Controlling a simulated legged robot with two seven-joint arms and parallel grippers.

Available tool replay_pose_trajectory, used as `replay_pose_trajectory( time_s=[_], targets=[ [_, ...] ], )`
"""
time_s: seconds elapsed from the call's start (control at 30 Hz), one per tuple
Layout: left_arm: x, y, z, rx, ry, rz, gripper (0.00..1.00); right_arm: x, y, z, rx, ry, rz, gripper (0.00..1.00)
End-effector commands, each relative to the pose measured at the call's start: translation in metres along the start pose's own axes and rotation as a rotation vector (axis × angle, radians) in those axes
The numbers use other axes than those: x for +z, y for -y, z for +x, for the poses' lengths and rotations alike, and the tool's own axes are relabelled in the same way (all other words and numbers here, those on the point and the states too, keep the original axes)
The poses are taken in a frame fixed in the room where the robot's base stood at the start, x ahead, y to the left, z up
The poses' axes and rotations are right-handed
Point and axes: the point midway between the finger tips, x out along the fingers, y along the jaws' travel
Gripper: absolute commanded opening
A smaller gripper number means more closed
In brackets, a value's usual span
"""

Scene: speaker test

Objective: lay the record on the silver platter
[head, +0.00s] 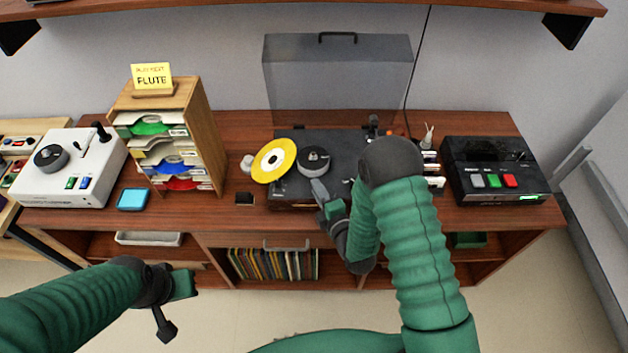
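The yellow record (273,160) with a pale centre lies at the left end of the dark turntable (290,190), overlapping its left edge and looking slightly tilted. The small round silver-grey platter (313,161) is just right of the record, with a dark middle; the two are apart or barely touching. My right gripper (322,198) is over the turntable's front edge, below the platter in the picture and apart from the record. Its fingers overlap, so its opening is unclear. My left gripper (176,306) is low in front of the cabinet, empty, with its fingers apart.
A clear lid (337,75) stands raised behind the turntable. A wooden sleeve rack (207,140) and white machine (70,168) are left. A black deck with coloured buttons (494,170) is right. My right arm hides the turntable's right part.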

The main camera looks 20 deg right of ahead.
Motion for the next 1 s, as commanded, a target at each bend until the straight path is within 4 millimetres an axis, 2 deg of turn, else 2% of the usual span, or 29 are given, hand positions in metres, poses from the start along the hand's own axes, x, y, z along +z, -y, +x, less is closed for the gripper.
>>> replay_pose_trajectory(
  time_s=[0.1,0.3,0.6,0.9,1.0],
  targets=[
    [0.002,0.0,0.008,0.0,0.0,0.0,0.2,-0.001,0.002,0.019,0.003,-0.001,-0.001,0.2],
    [0.003,0.0,0.012,0.0,0.0,0.0,0.2,0.0,0.001,0.035,0.001,0.0,0.001,0.2],
    [0.003,0.0,0.012,0.0,0.0,0.0,0.2,0.001,0.0,0.037,-0.001,0.001,0.001,0.19],
    [0.003,0.0,0.012,0.0,0.0,0.0,0.2,0.0,0.0,0.037,0.0,0.0,0.001,0.0],
    [0.003,0.0,0.012,0.0,0.0,0.0,0.2,0.0,0.0,0.037,0.0,0.0,0.001,0.0]
  ],
)
